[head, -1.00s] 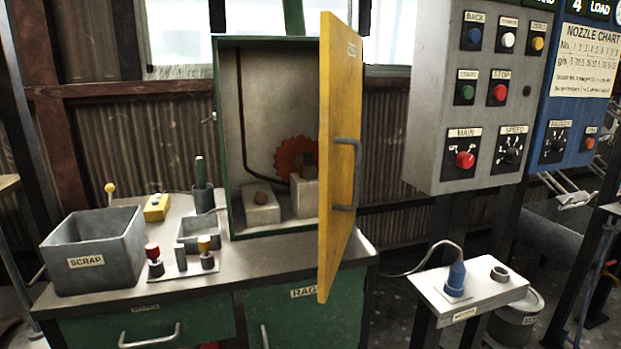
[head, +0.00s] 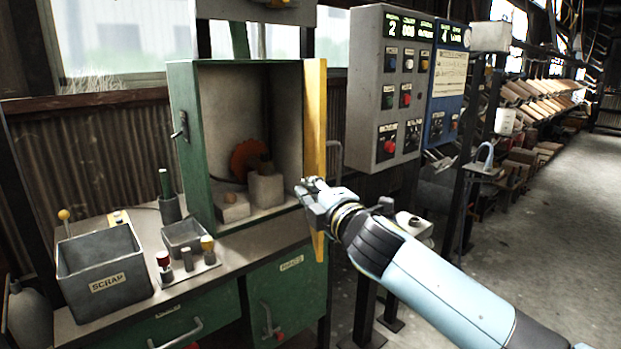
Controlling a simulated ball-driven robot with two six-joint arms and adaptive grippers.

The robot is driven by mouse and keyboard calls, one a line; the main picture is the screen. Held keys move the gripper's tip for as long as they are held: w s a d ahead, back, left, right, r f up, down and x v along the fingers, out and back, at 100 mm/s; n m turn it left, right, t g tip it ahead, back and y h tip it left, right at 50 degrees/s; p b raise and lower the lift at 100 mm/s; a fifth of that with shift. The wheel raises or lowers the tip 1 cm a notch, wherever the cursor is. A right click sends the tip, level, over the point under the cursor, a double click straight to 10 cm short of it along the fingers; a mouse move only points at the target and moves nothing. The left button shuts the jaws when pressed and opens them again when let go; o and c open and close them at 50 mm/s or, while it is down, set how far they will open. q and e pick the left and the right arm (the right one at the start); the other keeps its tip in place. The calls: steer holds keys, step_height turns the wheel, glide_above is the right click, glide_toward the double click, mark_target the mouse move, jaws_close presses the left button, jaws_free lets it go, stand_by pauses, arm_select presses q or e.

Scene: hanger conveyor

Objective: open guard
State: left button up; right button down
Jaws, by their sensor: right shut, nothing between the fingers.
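The guard is a yellow door (head: 316,110) hinged on the right side of a green cabinet (head: 185,150). It stands swung open and shows nearly edge-on. Inside the cabinet are an orange-red toothed wheel (head: 245,158) and pale blocks (head: 266,190). Part of the door's grey handle (head: 336,155) shows past its right edge. My right gripper (head: 308,190) is shut and empty, in front of the lower part of the door; I cannot tell whether it touches it. My left gripper is not in view.
A grey scrap bin (head: 105,285), a small tray (head: 184,238) and knobbed posts (head: 186,260) stand on the bench left of the cabinet. A grey control panel (head: 368,90) and a blue panel (head: 446,100) stand to the right. The floor (head: 550,230) at the far right is clear.

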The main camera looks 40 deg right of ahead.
mark_target(321, 151)
steer(key=w+d, duration=0.2)
steer(key=w, duration=0.8)
steer(key=shift+s+d+f, duration=0.1)
steer(key=shift+s+d, duration=0.5)
steer(key=shift+d, duration=0.25)
steer(key=shift+s+d, duration=0.6)
steer(key=shift+d, duration=0.25)
